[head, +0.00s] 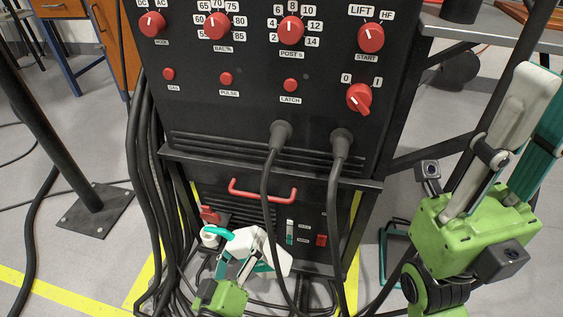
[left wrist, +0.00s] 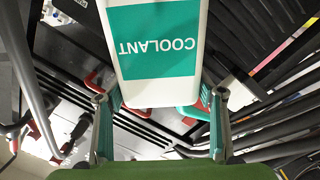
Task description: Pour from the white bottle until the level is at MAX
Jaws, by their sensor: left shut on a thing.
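The white bottle (head: 279,252) is held at the foot of the black machine; its teal COOLANT label (left wrist: 158,48) reads upside down in the left wrist view. My left gripper (head: 243,250) is shut on it, with a finger on each side. The bottle looks tilted; its mouth is hard to make out. A white filler neck (head: 209,238) is left of the gripper, below a red cap (head: 209,215). The level gauge (head: 290,232) is pale above and teal below; its small labels are unreadable. My right gripper (head: 540,88) is raised at the right, fingers apart and empty.
A red handle (head: 262,191) sticks out above the gauge. Two thick cables hang from plugs (head: 281,133) in front of the lower panel. A red switch (head: 321,240) is right of the gauge. Black hoses (head: 146,200) crowd the machine's left side.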

